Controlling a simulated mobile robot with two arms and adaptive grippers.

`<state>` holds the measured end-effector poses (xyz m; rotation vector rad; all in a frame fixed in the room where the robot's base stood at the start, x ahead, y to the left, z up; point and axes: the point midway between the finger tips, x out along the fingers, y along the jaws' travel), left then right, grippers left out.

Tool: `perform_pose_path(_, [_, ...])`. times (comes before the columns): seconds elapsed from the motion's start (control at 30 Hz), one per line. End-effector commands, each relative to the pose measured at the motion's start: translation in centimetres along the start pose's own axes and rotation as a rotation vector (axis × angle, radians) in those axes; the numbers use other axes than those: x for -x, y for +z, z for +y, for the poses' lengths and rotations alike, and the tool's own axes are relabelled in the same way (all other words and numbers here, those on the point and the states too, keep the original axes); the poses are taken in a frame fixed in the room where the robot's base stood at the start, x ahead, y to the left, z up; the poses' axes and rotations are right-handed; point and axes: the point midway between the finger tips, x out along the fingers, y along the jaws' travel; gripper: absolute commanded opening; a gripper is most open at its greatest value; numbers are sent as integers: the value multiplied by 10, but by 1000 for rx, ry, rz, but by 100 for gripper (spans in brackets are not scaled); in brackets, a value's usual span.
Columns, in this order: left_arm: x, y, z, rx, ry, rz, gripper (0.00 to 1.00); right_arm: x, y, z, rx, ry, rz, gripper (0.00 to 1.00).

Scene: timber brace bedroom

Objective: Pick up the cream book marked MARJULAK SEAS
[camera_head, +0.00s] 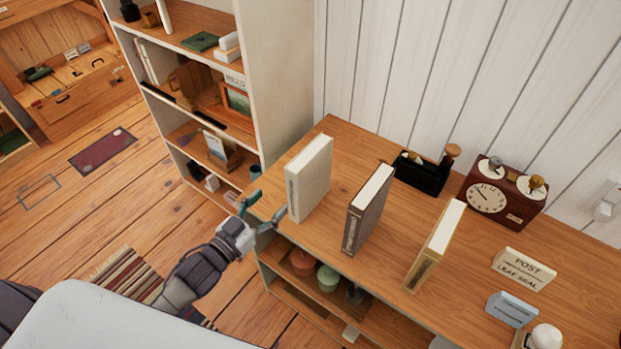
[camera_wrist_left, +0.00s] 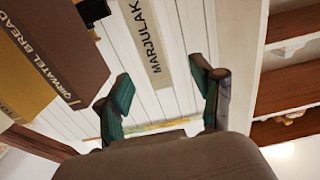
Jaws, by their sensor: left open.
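The cream book (camera_head: 308,180) stands upright at the left end of the wooden shelf top in the head view. In the left wrist view its spine (camera_wrist_left: 150,45) reads MARJULAK, and the rest of the title is cut off by the top edge. My left gripper (camera_head: 262,212) is open and empty, just left of and in front of the book's spine. In the left wrist view the teal fingertips of the gripper (camera_wrist_left: 160,75) are spread wide, with the spine between their lines and beyond them. I see no contact. My right gripper is not in view.
A brown book (camera_head: 367,210) stands right of the cream one, with a gap; the wrist view reads "...RWATEL BREAD" on it. A yellowish book (camera_head: 435,246) stands further right. A black device (camera_head: 421,174) and a clock (camera_head: 503,195) are behind. A tall bookcase (camera_head: 283,75) stands left.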

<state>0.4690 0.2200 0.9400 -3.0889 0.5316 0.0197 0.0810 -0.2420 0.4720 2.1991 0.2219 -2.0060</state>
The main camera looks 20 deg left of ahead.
Motion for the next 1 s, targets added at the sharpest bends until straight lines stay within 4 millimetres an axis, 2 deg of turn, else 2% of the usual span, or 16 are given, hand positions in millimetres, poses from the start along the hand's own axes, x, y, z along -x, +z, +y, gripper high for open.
perform_pose_path(0.03, [-5, -8, 1, -2, 6, 14, 67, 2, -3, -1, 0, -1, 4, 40])
perform_pose_path(0.13, [-22, -12, 2, -3, 9, 23, 67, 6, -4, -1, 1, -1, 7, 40])
perform_pose_path(0.4, [-72, -11, 2, -1, 7, 18, 67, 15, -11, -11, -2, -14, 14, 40])
perform_pose_path(0.67, [-92, -10, 4, 0, 8, 17, 67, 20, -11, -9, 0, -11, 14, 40])
perform_pose_path(0.83, [-118, -10, 9, 0, 7, 16, 67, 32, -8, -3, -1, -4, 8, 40])
perform_pose_path(1.0, [-136, -8, 9, -1, 8, 16, 67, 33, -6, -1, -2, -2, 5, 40])
